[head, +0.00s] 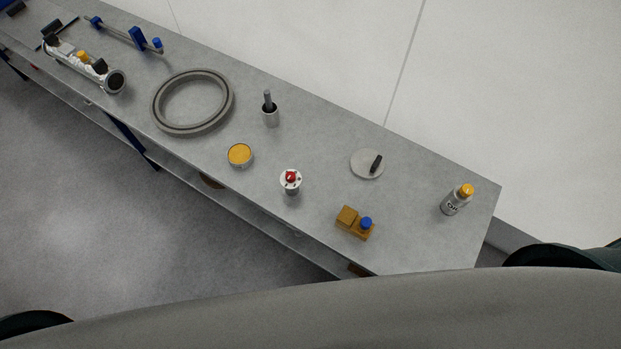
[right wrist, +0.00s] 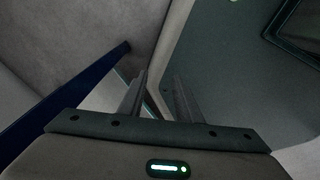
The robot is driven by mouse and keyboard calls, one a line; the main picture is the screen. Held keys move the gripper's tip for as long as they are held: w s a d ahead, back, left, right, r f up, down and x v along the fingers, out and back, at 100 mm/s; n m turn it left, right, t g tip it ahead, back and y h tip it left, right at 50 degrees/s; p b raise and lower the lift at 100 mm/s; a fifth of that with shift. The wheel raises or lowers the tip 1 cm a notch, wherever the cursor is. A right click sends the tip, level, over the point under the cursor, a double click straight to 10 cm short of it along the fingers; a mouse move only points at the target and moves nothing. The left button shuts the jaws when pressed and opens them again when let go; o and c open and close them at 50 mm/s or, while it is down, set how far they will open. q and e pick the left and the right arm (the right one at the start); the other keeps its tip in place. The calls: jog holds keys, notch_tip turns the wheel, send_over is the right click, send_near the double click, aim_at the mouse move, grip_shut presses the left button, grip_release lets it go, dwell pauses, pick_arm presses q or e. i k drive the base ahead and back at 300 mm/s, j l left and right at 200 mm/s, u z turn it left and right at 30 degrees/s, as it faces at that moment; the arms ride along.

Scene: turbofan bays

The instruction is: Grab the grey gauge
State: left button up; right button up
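No item on the bench is plainly marked as a gauge, and I cannot tell which one is the grey gauge. Grey candidates are a flat round grey disc (head: 360,159) with a small dark piece on it, a small grey cylinder with a red centre on its pale top (head: 290,183), and a grey cup (head: 270,118) with a dark rod standing in it. My right gripper (right wrist: 159,80) shows in the right wrist view with its two fingers apart and nothing between them. My left gripper is not in view.
The long grey bench (head: 318,140) also holds a large grey ring (head: 158,118), a yellow-topped tin (head: 240,154), a brown block with a blue knob (head: 349,221) and an orange-capped bottle (head: 452,204). A blue bar (right wrist: 70,105) and dark panel (right wrist: 235,70) are near my right gripper.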

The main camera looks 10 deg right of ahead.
aim_at(292, 191)
jog(key=z, duration=0.7)
jog(key=k+j+z, duration=0.1)
jog(key=j+z, duration=0.15)
jog(key=z, duration=0.2)
jog(key=k+j+z, duration=0.15)
jog(key=z, duration=0.25)
jog(key=k+j+z, duration=0.15)
jog(key=z, duration=0.3)
jog(key=k+j+z, duration=0.2)
jog(key=k, duration=0.35)
jog(key=k+z, duration=0.15)
jog(key=k, duration=0.45)
